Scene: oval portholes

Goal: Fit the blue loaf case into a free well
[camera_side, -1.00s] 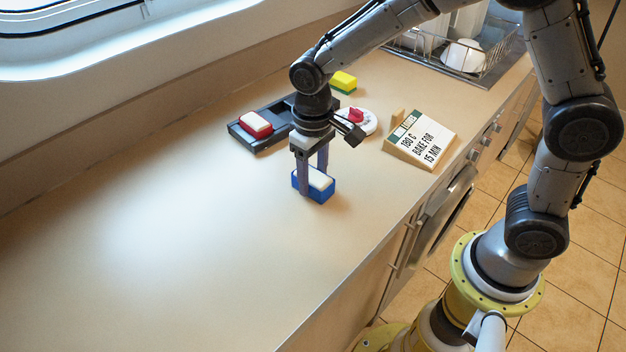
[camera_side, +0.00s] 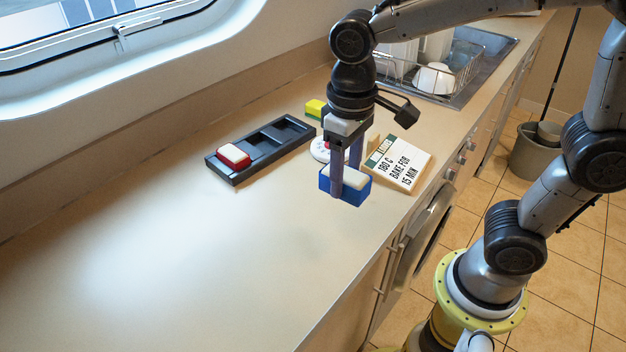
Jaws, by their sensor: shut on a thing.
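The blue loaf case (camera_side: 345,194) with a pale top is between the fingers of my gripper (camera_side: 346,183), which is shut on it. It is roughly level and appears raised above the counter, in front of the recipe sign. The dark tray (camera_side: 238,178) lies to the left and farther back, apart from my gripper. Its left well holds a red case with a white top (camera_side: 233,156). The middle well (camera_side: 262,145) and the right well (camera_side: 288,130) look empty.
A recipe sign (camera_side: 400,163) stands close to the right of the blue case. A white round dish (camera_side: 319,150), partly hidden by my gripper, and a yellow and green block (camera_side: 315,109) are near the tray's right end. The counter's left is clear.

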